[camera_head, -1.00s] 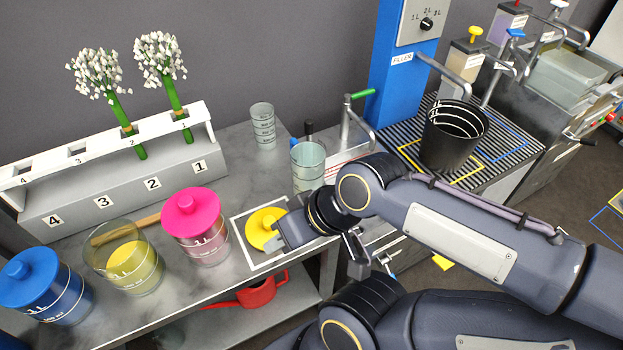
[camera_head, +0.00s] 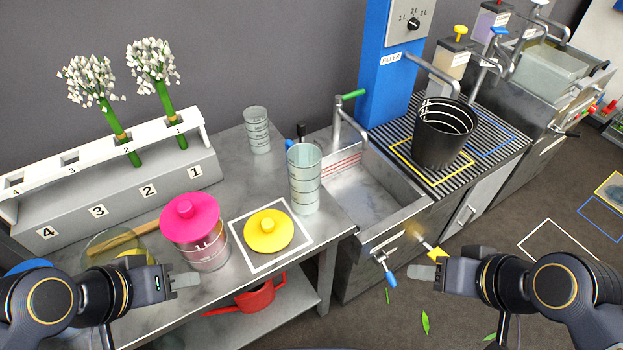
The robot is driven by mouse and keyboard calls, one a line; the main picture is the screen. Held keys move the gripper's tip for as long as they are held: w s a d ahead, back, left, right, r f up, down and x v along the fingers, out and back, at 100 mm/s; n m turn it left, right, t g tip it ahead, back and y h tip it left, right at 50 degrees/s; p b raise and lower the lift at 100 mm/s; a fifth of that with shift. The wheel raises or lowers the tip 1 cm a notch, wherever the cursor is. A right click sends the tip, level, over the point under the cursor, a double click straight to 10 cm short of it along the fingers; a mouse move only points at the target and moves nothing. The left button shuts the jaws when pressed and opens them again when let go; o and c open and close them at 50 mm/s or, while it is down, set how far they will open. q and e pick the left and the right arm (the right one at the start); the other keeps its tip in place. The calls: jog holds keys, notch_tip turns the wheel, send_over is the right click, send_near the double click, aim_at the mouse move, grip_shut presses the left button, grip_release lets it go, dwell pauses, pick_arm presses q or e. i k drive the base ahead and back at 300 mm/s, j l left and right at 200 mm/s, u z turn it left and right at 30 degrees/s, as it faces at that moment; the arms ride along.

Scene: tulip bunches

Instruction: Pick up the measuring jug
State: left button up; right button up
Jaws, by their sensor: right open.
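Two clear graduated vessels stand upright on the grey bench, and I cannot tell for sure which is the measuring jug. The larger one (camera_head: 304,190) stands near the bench's right end, by the sink. A smaller one (camera_head: 257,132) stands behind it by the wall. My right gripper (camera_head: 427,278) is open and empty, out over the floor to the right of the bench, apart from both vessels. My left gripper (camera_head: 186,285) is at the bench's front edge, below the pink-lidded jar (camera_head: 207,250); its jaw gap does not show clearly.
A yellow lid (camera_head: 268,232) lies inside a white square on the bench. A flower rack (camera_head: 120,200) stands at the back left. A sink (camera_head: 365,190) and a black bucket (camera_head: 442,135) are to the right. A red watering can (camera_head: 262,297) sits on the lower shelf.

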aim_at(302, 160)
jog(key=u, duration=1.65)
jog(key=z, duration=1.65)
jog(key=k+l, duration=0.1)
jog(key=l, duration=0.2)
jog(key=k+l+z, duration=0.1)
jog(key=l, duration=0.15)
jog(key=k+l, duration=0.1)
jog(key=l, duration=0.2)
jog(key=z, duration=0.05)
